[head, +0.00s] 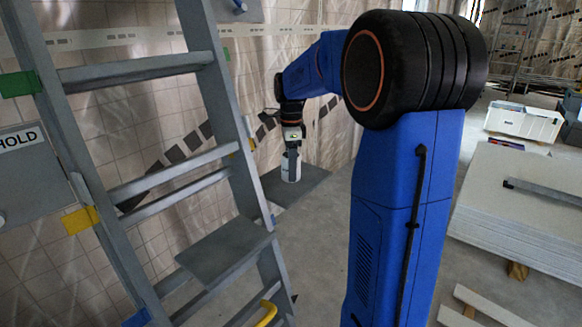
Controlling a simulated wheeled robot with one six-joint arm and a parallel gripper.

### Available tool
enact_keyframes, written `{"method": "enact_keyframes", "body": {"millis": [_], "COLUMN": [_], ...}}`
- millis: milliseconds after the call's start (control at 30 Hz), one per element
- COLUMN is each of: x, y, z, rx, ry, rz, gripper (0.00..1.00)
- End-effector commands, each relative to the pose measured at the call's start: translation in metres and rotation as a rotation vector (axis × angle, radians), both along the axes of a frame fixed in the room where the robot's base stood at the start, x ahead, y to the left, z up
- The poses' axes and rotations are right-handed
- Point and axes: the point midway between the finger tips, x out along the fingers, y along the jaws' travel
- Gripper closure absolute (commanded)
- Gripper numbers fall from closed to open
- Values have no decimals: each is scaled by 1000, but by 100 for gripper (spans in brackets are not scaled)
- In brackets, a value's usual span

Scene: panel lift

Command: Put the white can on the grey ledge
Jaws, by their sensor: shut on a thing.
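The white can (291,170) is upright in the head view, left of my blue arm. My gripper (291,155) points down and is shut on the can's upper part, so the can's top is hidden. A flat dark grey ledge (311,185) by the tiled wall lies behind and below the can in the picture. The can's lower end overlaps the ledge; I cannot tell whether it touches it or hangs above it.
A grey ladder (212,90) stands at the left, with a flat grey step (226,248) close to the ledge. A panel marked HOLD (35,175) is at the far left. Stacked white boards (520,215) and a white crate (523,122) are at the right.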

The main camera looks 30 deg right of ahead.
Motion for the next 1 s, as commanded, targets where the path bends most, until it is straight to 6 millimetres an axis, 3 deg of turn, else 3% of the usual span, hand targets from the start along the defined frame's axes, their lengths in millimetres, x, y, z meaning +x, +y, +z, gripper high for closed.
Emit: {"method": "enact_keyframes", "body": {"millis": [33,67,100,133,567,1000], "x": [0,0,0,0,1,1], "y": [0,0,0,0,0,0], "z": [-1,-1,-1,-1,9,88], "rx": [0,0,0,0,-1,-1], "ry": [1,1,1,1,-3,-3], "rz": [0,0,0,0,0,0], "gripper": [77,41,31,29,29,29]}}
